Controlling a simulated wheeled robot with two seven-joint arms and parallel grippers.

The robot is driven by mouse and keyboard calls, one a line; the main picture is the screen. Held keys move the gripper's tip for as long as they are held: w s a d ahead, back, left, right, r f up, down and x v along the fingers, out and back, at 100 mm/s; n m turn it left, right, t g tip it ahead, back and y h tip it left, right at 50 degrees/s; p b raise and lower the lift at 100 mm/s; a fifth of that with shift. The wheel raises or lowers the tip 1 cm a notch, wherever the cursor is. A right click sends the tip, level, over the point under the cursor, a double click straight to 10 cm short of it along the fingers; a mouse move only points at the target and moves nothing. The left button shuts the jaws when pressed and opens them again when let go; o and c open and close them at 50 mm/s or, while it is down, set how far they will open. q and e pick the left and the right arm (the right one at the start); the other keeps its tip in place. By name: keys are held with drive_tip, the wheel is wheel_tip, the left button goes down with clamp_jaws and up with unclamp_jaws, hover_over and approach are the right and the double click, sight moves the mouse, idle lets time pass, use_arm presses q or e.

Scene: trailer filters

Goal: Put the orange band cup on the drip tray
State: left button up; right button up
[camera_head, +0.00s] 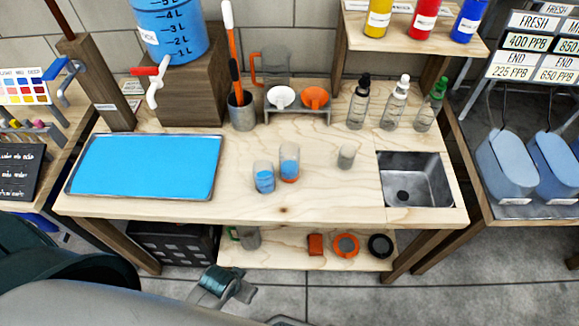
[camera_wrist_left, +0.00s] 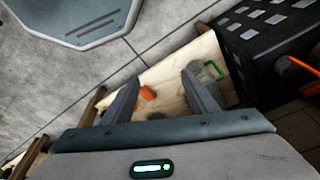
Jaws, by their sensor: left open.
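The orange band cup (camera_head: 289,166) is a clear cup with blue liquid and an orange band near its base. It stands upright mid-table, touching or very near another clear cup of blue liquid (camera_head: 264,180). The drip tray appears to be the flat blue tray with a metal rim (camera_head: 145,165) on the table's left, with nothing on it. My left gripper (camera_head: 240,291) is low in front of the table, away from the cup. In the left wrist view its fingers (camera_wrist_left: 160,77) are apart with nothing held. My right gripper is not in view.
A small greyish cup (camera_head: 346,157) and a sink (camera_head: 413,180) are to the right. Several bottles (camera_head: 394,105) stand behind. A lower shelf (camera_head: 285,252) holds a green-handled mug (camera_head: 246,238), beside a black crate (camera_head: 172,246). Bare wood separates tray and cups.

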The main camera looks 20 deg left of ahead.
use_arm(q)
drive_tip(key=s+f+b, duration=0.2)
drive_tip(key=s+f, duration=0.2)
drive_tip(key=f, duration=1)
drive_tip(key=s+a+f+b, duration=0.1)
drive_tip(key=s+f, duration=0.7)
drive_tip(key=f, duration=0.1)
drive_tip(key=s+a+f+g+b, duration=0.1)
drive_tip(key=s+a+f+b, duration=0.1)
drive_tip(key=s+f, duration=0.6)
drive_tip(key=shift+s+a+f+g+b, duration=0.25)
drive_tip(key=shift+f+g+b, duration=0.05)
drive_tip(key=shift+f, duration=0.2)
drive_tip(key=shift+c, duration=0.3)
drive_tip(key=c, duration=0.5)
drive_tip(key=shift+s, duration=0.1)
